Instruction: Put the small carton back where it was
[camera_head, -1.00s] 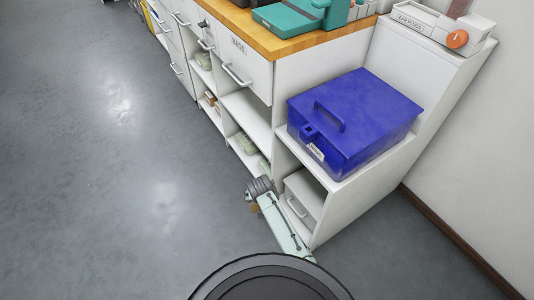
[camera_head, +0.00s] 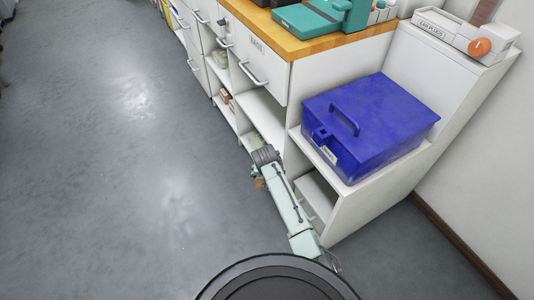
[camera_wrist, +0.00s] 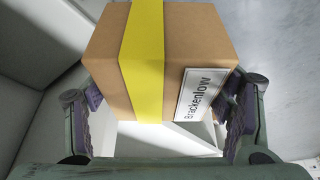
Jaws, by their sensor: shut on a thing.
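The small carton (camera_wrist: 195,45) is a brown cardboard box with a yellow band and a white label reading "Brackenlow". In the wrist view it sits between the two fingers of my gripper (camera_wrist: 166,105), which is shut on it. In the head view the carton (camera_head: 260,184) is a small brown patch beneath the end of my arm, mostly hidden. My gripper there (camera_head: 258,178) is low, beside the open front of the white cabinet (camera_head: 297,120), over the grey floor.
Open shelves under a drawer hold green packs (camera_head: 256,138) and small brown boxes (camera_head: 226,98). A blue lidded box (camera_head: 385,115) stands on the lower cabinet top at right. A lower drawer (camera_head: 317,194) is close to my arm. Floor at left is clear.

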